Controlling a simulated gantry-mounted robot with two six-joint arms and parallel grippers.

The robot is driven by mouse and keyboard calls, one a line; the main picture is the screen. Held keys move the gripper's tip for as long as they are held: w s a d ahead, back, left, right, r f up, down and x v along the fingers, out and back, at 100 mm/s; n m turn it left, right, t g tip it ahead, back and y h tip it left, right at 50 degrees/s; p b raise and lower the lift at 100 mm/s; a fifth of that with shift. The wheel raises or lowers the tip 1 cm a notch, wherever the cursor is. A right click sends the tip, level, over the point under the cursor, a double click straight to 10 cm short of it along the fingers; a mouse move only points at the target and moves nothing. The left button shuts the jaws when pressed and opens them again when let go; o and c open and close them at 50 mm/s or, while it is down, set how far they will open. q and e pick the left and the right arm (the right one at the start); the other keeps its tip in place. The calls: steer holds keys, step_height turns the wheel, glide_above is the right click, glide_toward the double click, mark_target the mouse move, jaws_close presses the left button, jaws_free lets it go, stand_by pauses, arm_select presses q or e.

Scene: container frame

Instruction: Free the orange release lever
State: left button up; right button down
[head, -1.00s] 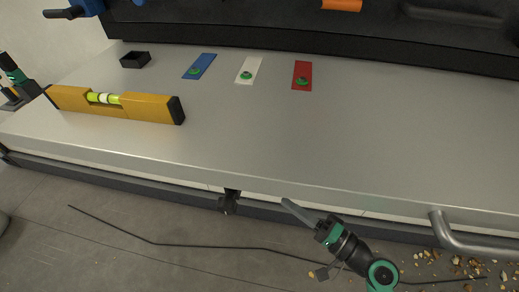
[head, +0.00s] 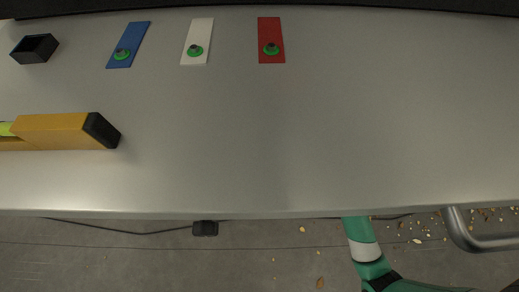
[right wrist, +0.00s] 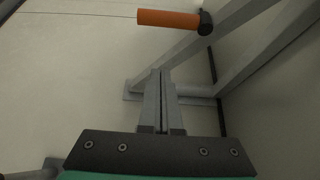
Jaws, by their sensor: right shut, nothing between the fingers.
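The orange lever (right wrist: 168,19) shows at the top of the right wrist view as an orange cylinder with a black collar at its right end. My right gripper (right wrist: 161,72) is shut and empty, its two fingers together below the lever in the picture and apart from it. In the head view only part of my right arm shows below the worktop's front edge; its gripper is hidden there. My left gripper is not in view.
A grey worktop (head: 330,130) holds a yellow spirit level (head: 62,130), a small black box (head: 35,48), and blue (head: 135,38), white (head: 203,32) and red (head: 269,32) plates with green-based knobs. Grey bars (right wrist: 235,30) run beside the lever. A metal handle (head: 485,241) protrudes at front right.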

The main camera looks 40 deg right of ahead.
steer(key=w+a+b, duration=0.1)
steer(key=w+a, duration=0.3)
steer(key=a, duration=0.1)
steer(key=shift+w+a, duration=0.35)
steer(key=shift+w, duration=0.05)
steer(key=s+a+r+m+g+p, duration=0.2)
steer(key=s+a+m+g+p, duration=0.2)
steer(key=p, duration=2.1)
steer(key=s+m+g, duration=0.1)
steer(key=m, duration=0.2)
steer(key=shift+r, duration=0.4)
